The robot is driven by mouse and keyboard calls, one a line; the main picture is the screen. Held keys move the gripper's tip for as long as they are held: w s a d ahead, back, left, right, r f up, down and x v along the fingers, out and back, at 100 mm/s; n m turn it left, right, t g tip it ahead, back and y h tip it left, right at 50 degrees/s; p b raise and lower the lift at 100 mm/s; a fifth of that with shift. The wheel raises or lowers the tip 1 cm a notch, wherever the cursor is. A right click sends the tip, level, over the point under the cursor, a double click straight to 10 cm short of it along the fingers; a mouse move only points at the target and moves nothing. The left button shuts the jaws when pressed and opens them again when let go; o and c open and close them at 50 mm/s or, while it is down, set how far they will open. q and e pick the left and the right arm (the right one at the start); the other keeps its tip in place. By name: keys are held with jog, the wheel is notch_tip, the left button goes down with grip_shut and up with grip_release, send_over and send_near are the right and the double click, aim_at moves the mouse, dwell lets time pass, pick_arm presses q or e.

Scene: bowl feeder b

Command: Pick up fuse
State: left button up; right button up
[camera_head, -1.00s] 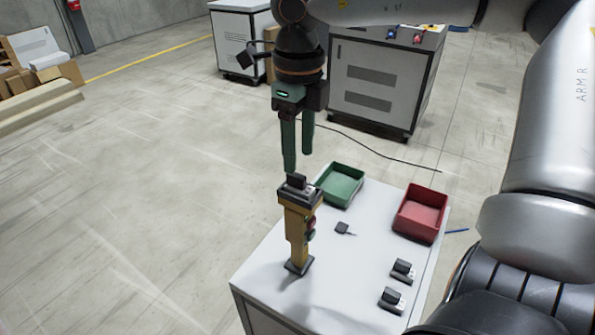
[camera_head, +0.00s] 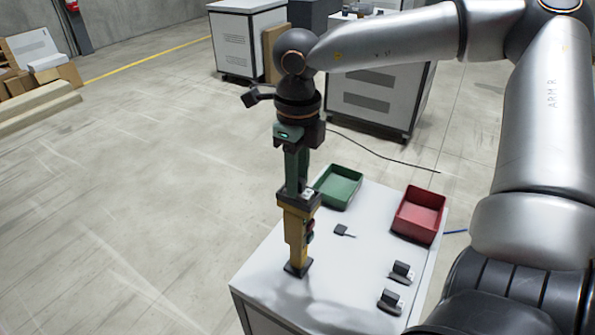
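A yellow post (camera_head: 297,238) with a dark top plate and red and green buttons stands upright on the white table. My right gripper (camera_head: 297,188) points straight down at the top of this post, its green fingertips at the top plate. The dark block on the post top, perhaps the fuse, is hidden by the fingers now. Whether the fingers are closed on it cannot be told. A small dark piece (camera_head: 343,231) lies flat on the table. My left gripper is out of view.
A green bin (camera_head: 339,203) stands just behind and right of the post, close to my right gripper. A red bin (camera_head: 419,233) stands at the table's right side. The white table (camera_head: 337,277) is clear in front. Grey-white cabinets (camera_head: 371,100) stand behind on the floor.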

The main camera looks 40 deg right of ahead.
grip_shut()
jog(key=shift+r, duration=0.15)
